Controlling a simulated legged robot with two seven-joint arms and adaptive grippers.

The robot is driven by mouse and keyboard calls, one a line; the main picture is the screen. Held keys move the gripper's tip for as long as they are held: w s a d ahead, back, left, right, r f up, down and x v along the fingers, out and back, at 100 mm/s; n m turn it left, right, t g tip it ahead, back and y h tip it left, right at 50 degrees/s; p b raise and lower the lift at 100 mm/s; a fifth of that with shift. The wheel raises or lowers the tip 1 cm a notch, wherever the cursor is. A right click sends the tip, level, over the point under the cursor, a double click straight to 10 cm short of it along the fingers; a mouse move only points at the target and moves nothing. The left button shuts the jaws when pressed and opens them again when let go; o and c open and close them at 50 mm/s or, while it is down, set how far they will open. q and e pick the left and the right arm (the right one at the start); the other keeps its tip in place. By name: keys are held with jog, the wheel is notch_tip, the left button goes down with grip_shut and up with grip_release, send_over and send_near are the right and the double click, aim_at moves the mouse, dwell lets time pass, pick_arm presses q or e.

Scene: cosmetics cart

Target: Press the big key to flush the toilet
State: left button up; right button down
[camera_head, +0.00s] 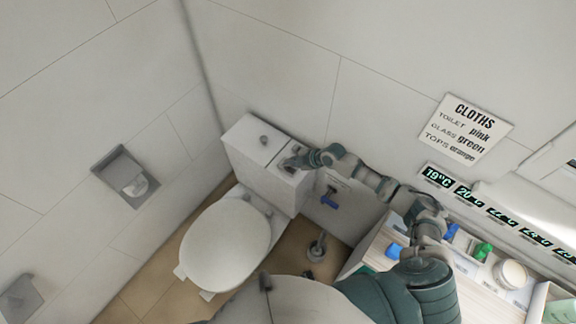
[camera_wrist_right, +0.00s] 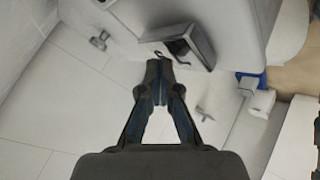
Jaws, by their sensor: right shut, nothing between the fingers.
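The white toilet has its lid (camera_head: 228,245) down and its cistern (camera_head: 250,150) against the wall. A small round grey knob (camera_head: 264,140) shows on the cistern top. My right gripper (camera_head: 288,163) is over the right part of the cistern top, and its fingers hide what lies under them. In the right wrist view my right gripper (camera_wrist_right: 160,66) is shut and empty. Its tips are close to a grey box-shaped fitting with a dark part (camera_wrist_right: 182,46); I cannot tell whether they touch. I cannot make out the big key clearly. My left gripper is not in view.
A paper holder (camera_head: 125,178) is on the left wall. A blue-handled valve (camera_head: 328,201) is right of the cistern, under my right arm. A brush-like item (camera_head: 316,246) stands on the floor. A counter with bottles and a green item (camera_head: 482,250) is at the lower right.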

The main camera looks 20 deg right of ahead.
jog(key=shift+d+f+b, duration=0.15)
jog(key=shift+f+b, duration=0.55)
jog(key=shift+f, duration=0.2)
dwell(0.4)
dwell(0.4)
jog(key=shift+a+r+p, duration=0.15)
jog(key=shift+r+p, duration=0.35)
jog(key=shift+r, duration=0.2)
jog(key=shift+a+r+p, duration=0.1)
jog(key=shift+r+p, duration=0.4)
jog(key=shift+r, duration=0.2)
jog(key=shift+r, duration=0.1)
notch_tip(320, 180, up, 5)
jog(key=p, duration=0.3)
jog(key=shift+p, duration=0.35)
